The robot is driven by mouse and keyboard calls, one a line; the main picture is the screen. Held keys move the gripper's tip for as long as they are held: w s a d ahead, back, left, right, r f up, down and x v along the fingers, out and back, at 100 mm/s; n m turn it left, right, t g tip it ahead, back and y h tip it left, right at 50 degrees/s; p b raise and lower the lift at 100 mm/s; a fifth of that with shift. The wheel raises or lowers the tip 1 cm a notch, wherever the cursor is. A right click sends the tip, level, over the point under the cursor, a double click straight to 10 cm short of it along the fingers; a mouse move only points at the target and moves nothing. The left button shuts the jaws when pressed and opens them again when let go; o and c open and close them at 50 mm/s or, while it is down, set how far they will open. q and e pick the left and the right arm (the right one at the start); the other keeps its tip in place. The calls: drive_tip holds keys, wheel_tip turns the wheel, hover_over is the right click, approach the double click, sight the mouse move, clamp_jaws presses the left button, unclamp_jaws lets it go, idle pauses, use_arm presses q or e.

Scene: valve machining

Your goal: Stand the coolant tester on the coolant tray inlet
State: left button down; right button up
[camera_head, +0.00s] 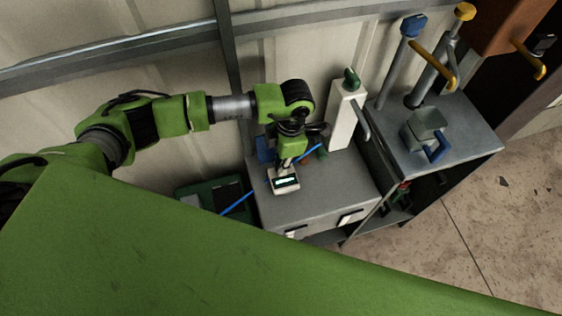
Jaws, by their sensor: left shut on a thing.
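My left gripper (287,163) points down over the grey cabinet top. It is shut on a small pale device with a lit display (286,183), which looks like the coolant tester. The device is at or just above the cabinet top; I cannot tell whether it touches. A thin blue rod or line (238,203) runs diagonally behind the device and gripper. I cannot pick out the coolant tray inlet for certain. My right gripper is not in view.
The grey cabinet (318,204) has a white column (345,115) with a green top at its back. A dark green case (212,194) lies left. My green body covers the lower left.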

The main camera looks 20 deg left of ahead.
use_arm(q)
drive_tip(key=shift+f, duration=0.1)
drive_tip(key=shift+f, duration=0.1)
drive_tip(key=c, duration=2.3)
unclamp_jaws()
drive_tip(key=shift+f, duration=0.1)
drive_tip(key=shift+c, duration=0.2)
drive_tip(key=o, duration=0.4)
drive_tip(key=shift+r, duration=0.35)
drive_tip(key=r, duration=0.3)
drive_tip(key=r+b, duration=0.1)
drive_tip(key=r, duration=0.3)
drive_tip(key=d+r+b, duration=0.1)
drive_tip(key=r, duration=0.2)
drive_tip(key=shift+w+d+r, duration=0.1)
drive_tip(key=shift+w+r, duration=0.15)
drive_tip(key=shift+w, duration=0.15)
drive_tip(key=shift+r, duration=0.6)
